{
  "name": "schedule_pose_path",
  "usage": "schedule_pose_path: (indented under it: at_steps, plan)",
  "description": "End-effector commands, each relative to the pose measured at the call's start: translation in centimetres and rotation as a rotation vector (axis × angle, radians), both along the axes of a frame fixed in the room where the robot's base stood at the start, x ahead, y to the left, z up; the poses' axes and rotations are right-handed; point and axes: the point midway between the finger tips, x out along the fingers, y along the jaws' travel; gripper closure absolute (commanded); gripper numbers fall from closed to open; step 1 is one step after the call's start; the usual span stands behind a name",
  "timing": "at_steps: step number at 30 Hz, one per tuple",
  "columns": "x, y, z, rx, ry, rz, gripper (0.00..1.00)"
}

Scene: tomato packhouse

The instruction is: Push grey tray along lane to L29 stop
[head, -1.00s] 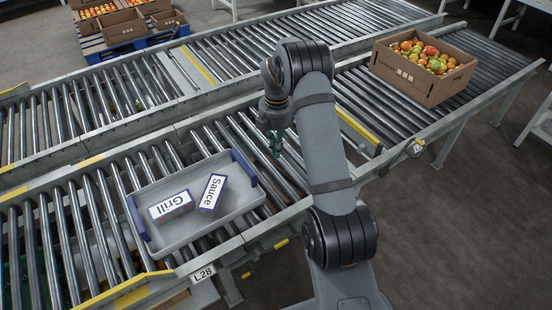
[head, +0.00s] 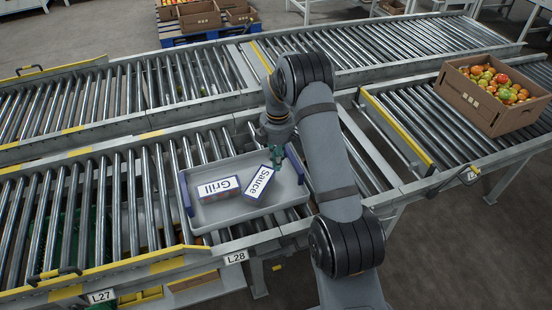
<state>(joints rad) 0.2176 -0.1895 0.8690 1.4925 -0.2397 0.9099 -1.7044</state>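The grey tray (head: 246,212) with dark blue ends sits on the near roller lane, above the L28 label (head: 236,257). It holds a white box marked Grill (head: 218,190) and a white box marked Sauce (head: 259,183). My gripper (head: 276,165) points down at the tray's far right side, close to the Sauce box. I cannot tell whether it touches the tray or whether its fingers are open. A label at the lane's right (head: 472,174) is too small to read fully. A yellow stop bar (head: 398,132) lies across the lane to the right.
A cardboard crate of tomatoes (head: 490,100) stands on the rollers beyond the yellow bar. A second roller lane (head: 130,92) runs behind. Another yellow bar (head: 110,265) and the L27 label (head: 102,296) are at lower left. Rollers left of the tray are clear.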

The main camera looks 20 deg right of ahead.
Motion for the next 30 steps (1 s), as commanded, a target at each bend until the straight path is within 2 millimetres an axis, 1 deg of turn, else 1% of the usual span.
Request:
schedule_pose_path:
  at_steps: [1, 3, 8, 9, 10, 16, 21, 30]
  plan:
    - [-0.2, 0.0, -1.4, 0.001, 0.005, -0.001, 1.0]
    - [-0.2, -0.1, -2.9, 0.0, 0.005, -0.001, 1.0]
    - [-0.1, 0.0, -6.0, 0.0, 0.002, 0.0, 1.0]
    - [-0.1, -1.1, -5.4, 0.0, -0.002, -0.006, 1.0]
    - [-0.2, -1.6, -5.3, 0.0, -0.002, -0.006, 1.0]
    - [-0.5, -3.5, -5.4, 0.0, 0.0, -0.003, 1.0]
    - [-0.5, -4.0, -5.4, 0.0, 0.0, 0.0, 1.0]
    - [-0.5, -4.0, -5.4, 0.0, -0.001, 0.002, 1.0]
